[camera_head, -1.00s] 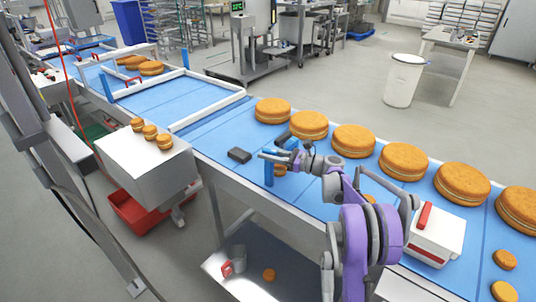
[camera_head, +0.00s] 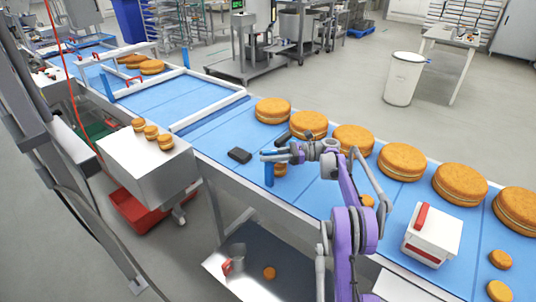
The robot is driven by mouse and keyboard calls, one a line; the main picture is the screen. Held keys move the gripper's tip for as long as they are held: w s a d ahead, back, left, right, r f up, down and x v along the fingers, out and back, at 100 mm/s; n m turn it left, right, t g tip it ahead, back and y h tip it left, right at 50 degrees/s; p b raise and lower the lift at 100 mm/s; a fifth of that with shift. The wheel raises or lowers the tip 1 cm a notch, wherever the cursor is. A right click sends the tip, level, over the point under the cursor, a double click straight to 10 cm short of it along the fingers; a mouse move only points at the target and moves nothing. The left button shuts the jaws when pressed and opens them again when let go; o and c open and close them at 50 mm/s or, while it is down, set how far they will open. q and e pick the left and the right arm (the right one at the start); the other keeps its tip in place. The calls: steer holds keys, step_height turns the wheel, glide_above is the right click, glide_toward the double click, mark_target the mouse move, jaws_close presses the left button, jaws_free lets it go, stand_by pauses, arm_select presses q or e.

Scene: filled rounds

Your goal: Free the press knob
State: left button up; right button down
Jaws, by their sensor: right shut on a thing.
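My right gripper (camera_head: 270,157) is over the near side of the blue conveyor belt (camera_head: 318,198). It is shut at the top of a blue upright piece (camera_head: 269,175), which stands near the belt's edge. A small orange round (camera_head: 281,170) is just right of that piece, partly hidden. A dark flat block (camera_head: 239,155) lies on the belt left of the gripper, apart from it. Another dark piece (camera_head: 283,137) shows behind the gripper. I cannot tell which part is the press knob. My left gripper is not in view.
Large filled rounds (camera_head: 402,162) line the belt's far side. A white box with a red handle (camera_head: 433,237) stands on the belt at right. Small rounds (camera_head: 151,132) sit on a metal box (camera_head: 148,160) at left. A white frame (camera_head: 210,110) crosses the belt farther back.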

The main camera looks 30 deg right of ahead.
stand_by(0.3)
steer(key=c, duration=0.7)
jaws_free()
steer(key=shift+d, duration=0.1)
steer(key=v, duration=1)
steer(key=shift+s+d, duration=0.1)
steer(key=shift+d, duration=0.2)
